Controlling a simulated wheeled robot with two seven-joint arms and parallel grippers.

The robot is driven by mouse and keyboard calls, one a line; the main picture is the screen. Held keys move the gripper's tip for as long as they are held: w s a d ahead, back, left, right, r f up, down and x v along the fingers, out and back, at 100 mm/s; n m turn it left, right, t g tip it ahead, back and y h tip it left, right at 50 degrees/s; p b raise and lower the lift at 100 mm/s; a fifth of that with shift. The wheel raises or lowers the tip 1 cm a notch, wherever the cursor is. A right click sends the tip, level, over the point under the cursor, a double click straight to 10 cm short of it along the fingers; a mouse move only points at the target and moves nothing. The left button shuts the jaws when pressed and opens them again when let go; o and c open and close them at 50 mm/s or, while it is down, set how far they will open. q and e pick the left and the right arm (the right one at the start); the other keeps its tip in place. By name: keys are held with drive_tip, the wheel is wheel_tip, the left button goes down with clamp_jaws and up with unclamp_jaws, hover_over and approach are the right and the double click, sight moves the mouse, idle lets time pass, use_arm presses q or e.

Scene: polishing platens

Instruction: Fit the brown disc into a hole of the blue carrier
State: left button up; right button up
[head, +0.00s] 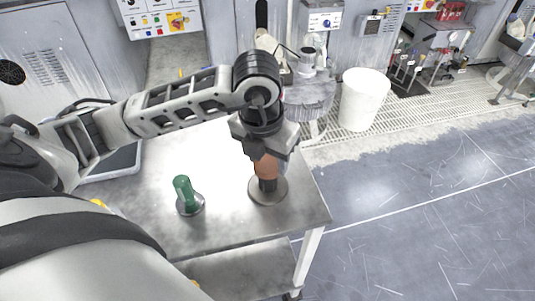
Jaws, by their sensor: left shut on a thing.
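My left gripper (266,155) comes in from the left over the table and points down. It is shut on the brown handle (266,169) of a round piece. Below the handle are a dark neck and a flat grey round base (268,192), at or just above the table top; I cannot tell whether they touch. My fingers hide the upper part of the handle. I cannot make out a blue carrier in this view. My right gripper is not in view.
A green-handled round piece (184,190) stands on the metal table (230,232), left of my left gripper. A grey tray (112,166) is partly hidden behind my left arm. A white bin (363,98) stands on the floor beyond. The table's front right is clear.

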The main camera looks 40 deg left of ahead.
sight(263, 168)
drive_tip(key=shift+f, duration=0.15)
use_arm(q)
drive_tip(key=shift+f, duration=0.25)
drive_tip(key=o, duration=1)
drive_tip(key=shift+r, duration=0.1)
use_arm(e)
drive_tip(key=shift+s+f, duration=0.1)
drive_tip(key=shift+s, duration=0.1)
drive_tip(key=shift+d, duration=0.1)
use_arm(q)
drive_tip(key=shift+r, duration=0.45)
drive_tip(key=r, duration=0.3)
drive_tip(key=s+r, duration=0.1)
drive_tip(key=r, duration=0.3)
drive_tip(key=r+p, duration=0.1)
drive_tip(key=r, duration=0.3)
drive_tip(key=shift+s+r, duration=0.2)
drive_tip(key=shift+s, duration=0.2)
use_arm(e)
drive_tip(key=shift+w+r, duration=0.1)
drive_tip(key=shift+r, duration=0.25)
